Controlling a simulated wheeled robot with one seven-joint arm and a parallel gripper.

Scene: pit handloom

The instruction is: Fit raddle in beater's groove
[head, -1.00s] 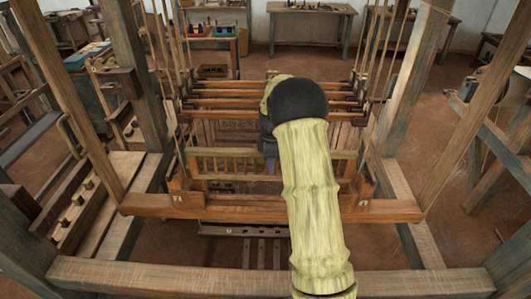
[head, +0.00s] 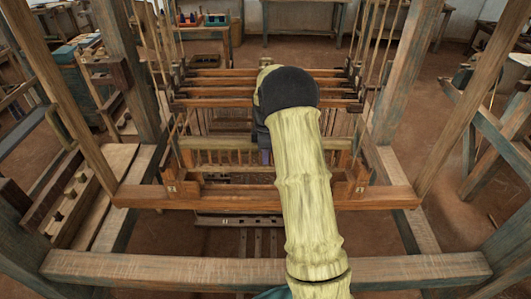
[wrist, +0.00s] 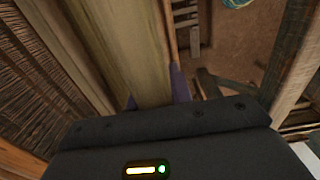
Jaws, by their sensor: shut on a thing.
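The raddle (head: 215,157), a pale wooden bar with a row of short teeth below it, spans the middle of the loom in the head view. It lies level between the end posts of the beater (head: 268,197), a brown wooden frame. My gripper (head: 264,157) is shut on the raddle near its middle; the arm hides part of its right half. In the wrist view, purple fingertips of my gripper (wrist: 156,98) show on both sides of the raddle's bar (wrist: 125,40). The beater's groove is not clearly visible, and I cannot tell whether the raddle sits in it.
Brown shaft bars (head: 215,90) cross the loom behind the raddle, with cords at both sides. A thick frame beam (head: 180,268) crosses the front. Upright posts (head: 125,70) stand at left and right. A slotted bench (head: 90,190) lies at the left.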

